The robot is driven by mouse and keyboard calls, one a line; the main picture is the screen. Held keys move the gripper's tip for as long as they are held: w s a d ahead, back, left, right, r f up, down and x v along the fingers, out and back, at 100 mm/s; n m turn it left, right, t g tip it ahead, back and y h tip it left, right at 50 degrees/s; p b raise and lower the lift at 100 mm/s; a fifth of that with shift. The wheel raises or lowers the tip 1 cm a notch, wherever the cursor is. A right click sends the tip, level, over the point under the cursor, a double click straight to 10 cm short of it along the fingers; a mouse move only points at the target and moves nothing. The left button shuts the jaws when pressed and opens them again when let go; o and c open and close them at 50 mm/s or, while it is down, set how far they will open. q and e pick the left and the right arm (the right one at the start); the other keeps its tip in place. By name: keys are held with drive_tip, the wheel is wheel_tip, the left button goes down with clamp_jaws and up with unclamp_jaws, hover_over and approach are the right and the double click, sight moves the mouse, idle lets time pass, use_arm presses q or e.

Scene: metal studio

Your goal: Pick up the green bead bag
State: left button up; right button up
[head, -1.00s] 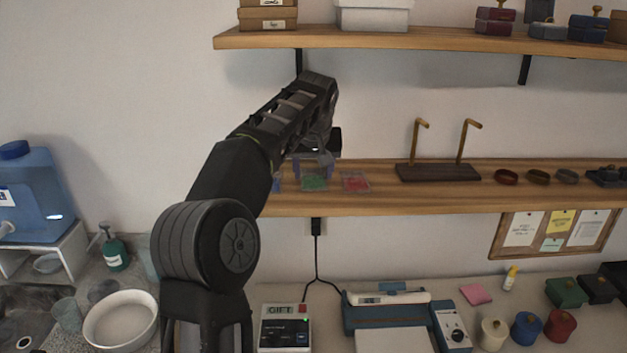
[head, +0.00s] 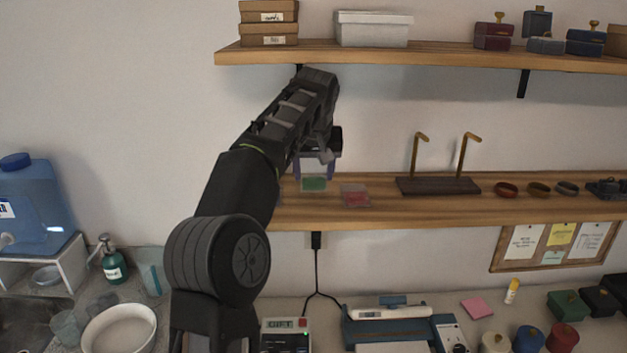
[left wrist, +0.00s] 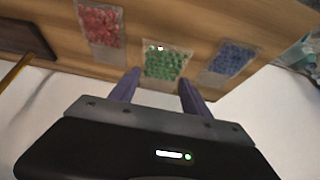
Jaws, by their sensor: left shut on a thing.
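The green bead bag (head: 314,184) is a small clear bag of green beads. My left gripper (head: 313,170) is shut on it by its top, with purple-grey fingers at its two sides. The bag hangs near upright, seemingly just above the middle wooden shelf. In the left wrist view the green bag (left wrist: 164,64) shows between the fingertips (left wrist: 159,77). My right gripper is not in view.
A red bead bag (head: 355,195) lies on the middle shelf (head: 400,212) to the right. A blue bead bag (left wrist: 233,58) lies on the other side. A dark stand with brass hooks (head: 438,186) is further right. An upper shelf (head: 430,50) is above.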

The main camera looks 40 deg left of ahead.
use_arm(q)
drive_tip(key=s+d+b, duration=0.5)
drive_tip(key=shift+s+f, duration=0.2)
drive_tip(key=shift+s, duration=0.15)
drive_tip(key=s+d+p, duration=0.1)
drive_tip(key=s+d, duration=0.5)
drive_tip(key=s, duration=0.2)
drive_tip(key=shift+d+r, duration=0.3)
